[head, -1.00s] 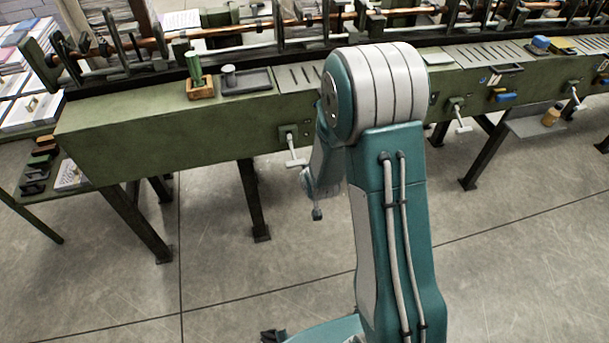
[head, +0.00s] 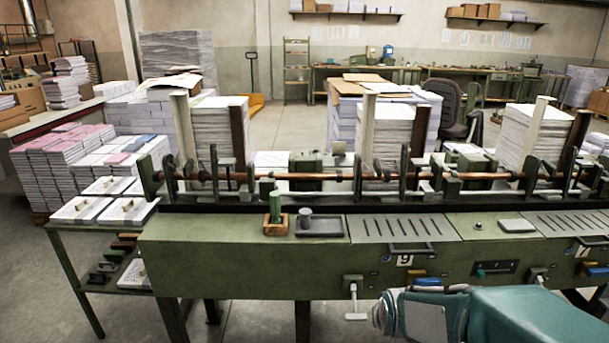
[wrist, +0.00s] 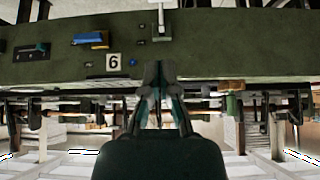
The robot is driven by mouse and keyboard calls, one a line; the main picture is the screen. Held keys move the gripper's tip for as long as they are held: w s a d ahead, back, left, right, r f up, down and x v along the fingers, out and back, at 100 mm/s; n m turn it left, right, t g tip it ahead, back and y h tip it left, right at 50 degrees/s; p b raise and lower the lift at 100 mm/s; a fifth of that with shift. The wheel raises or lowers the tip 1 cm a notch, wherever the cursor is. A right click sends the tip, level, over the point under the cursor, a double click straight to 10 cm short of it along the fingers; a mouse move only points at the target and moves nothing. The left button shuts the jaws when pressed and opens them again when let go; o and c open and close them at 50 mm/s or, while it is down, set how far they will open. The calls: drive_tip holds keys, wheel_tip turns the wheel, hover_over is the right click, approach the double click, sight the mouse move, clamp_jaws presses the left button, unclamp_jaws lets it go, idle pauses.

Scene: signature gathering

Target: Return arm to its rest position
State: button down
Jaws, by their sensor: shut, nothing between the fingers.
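My gripper (wrist: 158,72) shows in the wrist view with its fingers together, nothing between them. It points towards the green front of the machine, which appears upside down there. In the head view my arm (head: 530,315) is low at the bottom right, its teal link and grey joint in front of the machine's front panel. I cannot make out the fingertips in the head view.
The long green gathering machine (head: 220,262) spans the picture, with a wooden holder (head: 276,225) and a grey tray (head: 319,228) on top. A side table (head: 75,228) with paper stacks stands left. Tall paper stacks (head: 218,130) stand behind. Grey floor is free at lower left.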

drive_tip(key=s+r+g, duration=0.1)
drive_tip(key=s+r, duration=0.4)
drive_tip(key=s, duration=0.5)
drive_tip(key=s+r, duration=0.6)
drive_tip(key=s, duration=0.4)
drive_tip(key=shift+a+r+g, duration=0.2)
drive_tip(key=shift+r+g, duration=0.1)
drive_tip(key=shift+g, duration=0.1)
drive_tip(key=shift+s, duration=0.1)
